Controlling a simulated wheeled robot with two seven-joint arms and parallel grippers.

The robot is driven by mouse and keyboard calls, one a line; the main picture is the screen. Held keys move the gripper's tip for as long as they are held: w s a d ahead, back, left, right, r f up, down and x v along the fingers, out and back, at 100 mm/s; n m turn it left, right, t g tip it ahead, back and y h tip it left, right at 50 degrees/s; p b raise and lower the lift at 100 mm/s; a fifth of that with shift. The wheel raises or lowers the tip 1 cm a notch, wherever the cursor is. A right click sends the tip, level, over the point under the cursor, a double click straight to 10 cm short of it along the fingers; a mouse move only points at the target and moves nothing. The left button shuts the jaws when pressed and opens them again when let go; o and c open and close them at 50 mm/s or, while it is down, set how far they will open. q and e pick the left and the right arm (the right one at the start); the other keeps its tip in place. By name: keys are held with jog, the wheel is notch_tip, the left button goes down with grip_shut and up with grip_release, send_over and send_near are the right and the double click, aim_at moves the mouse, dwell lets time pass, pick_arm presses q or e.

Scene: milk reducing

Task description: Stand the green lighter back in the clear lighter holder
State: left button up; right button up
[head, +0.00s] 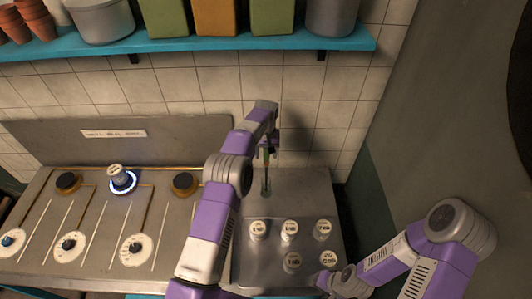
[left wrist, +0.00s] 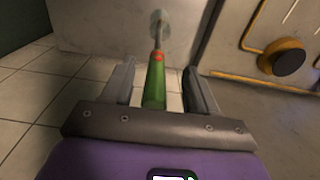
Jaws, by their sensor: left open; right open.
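The green lighter (left wrist: 154,86) has a green handle, a red-orange collar and a thin metal rod. Its handle is between the spread fingers of my left gripper (left wrist: 160,88), with gaps on both sides. The rod points away, and its end is at the small clear holder (left wrist: 160,20). In the head view the lighter (head: 266,178) looks upright over the holder (head: 266,191) on the metal counter. My left gripper (head: 268,147) is open around the handle, partly hidden by its arm. My right gripper (head: 327,284) is open and low at the right.
Several white-capped labelled jars (head: 289,229) stand on the counter in front of the holder. A stove panel (head: 100,222) with knobs and a lit, blue-ringed burner is at left. A blue shelf (head: 190,43) with pots and canisters hangs above. A tiled wall (head: 310,110) is behind.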

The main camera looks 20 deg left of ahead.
pick_arm(q)
notch_tip(320, 180, up, 8)
jog(key=shift+f, duration=0.2)
dwell(0.5)
